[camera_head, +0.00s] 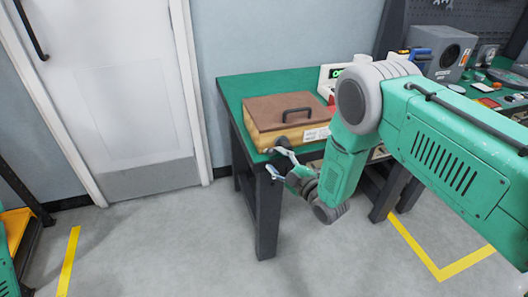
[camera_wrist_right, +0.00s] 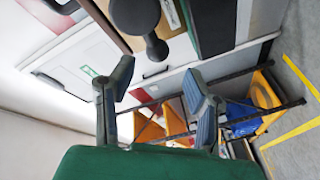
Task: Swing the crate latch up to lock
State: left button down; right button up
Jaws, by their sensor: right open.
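The crate (camera_head: 268,137) is a tan box with a brown lid and a black handle on top; it sits at the left front of the green table. In the right wrist view the latch (camera_wrist_right: 155,46) is a dark lever with a rounded end, beside the crate's side (camera_wrist_right: 178,32). My right gripper (camera_head: 281,163) is at the crate's front left corner, beyond the table edge. In the wrist view its two fingers (camera_wrist_right: 160,85) are spread and empty, with the lever's end ahead of the gap, apparently not gripped. My left gripper is not in view.
The green table (camera_head: 236,88) has a front edge and leg close to my right gripper. A grey speaker-like box (camera_head: 452,53) and small items are at the right.

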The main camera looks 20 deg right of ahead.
aim_at(277, 152)
jog(key=w, duration=0.2)
jog(key=w+d, duration=0.1)
jog(key=shift+w+d, duration=0.15)
jog(key=shift+w, duration=0.25)
jog(key=a, duration=0.1)
jog(key=w+a, duration=0.1)
jog(key=a, duration=0.1)
jog(key=shift+w+f, duration=0.2)
jog(key=shift+f, duration=0.1)
jog(key=shift+a+r, duration=0.15)
jog(key=shift+a, duration=0.05)
jog(key=shift+s+d+r, duration=0.1)
jog(key=shift+s+d, duration=0.1)
jog(key=c, duration=0.6)
jog(key=shift+d, duration=0.35)
grip_shut()
jog(key=shift+d+f, duration=0.25)
jog(key=shift+d, duration=0.35)
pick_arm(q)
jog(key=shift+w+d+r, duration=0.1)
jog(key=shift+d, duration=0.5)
pick_arm(e)
jog(key=shift+a, duration=0.4)
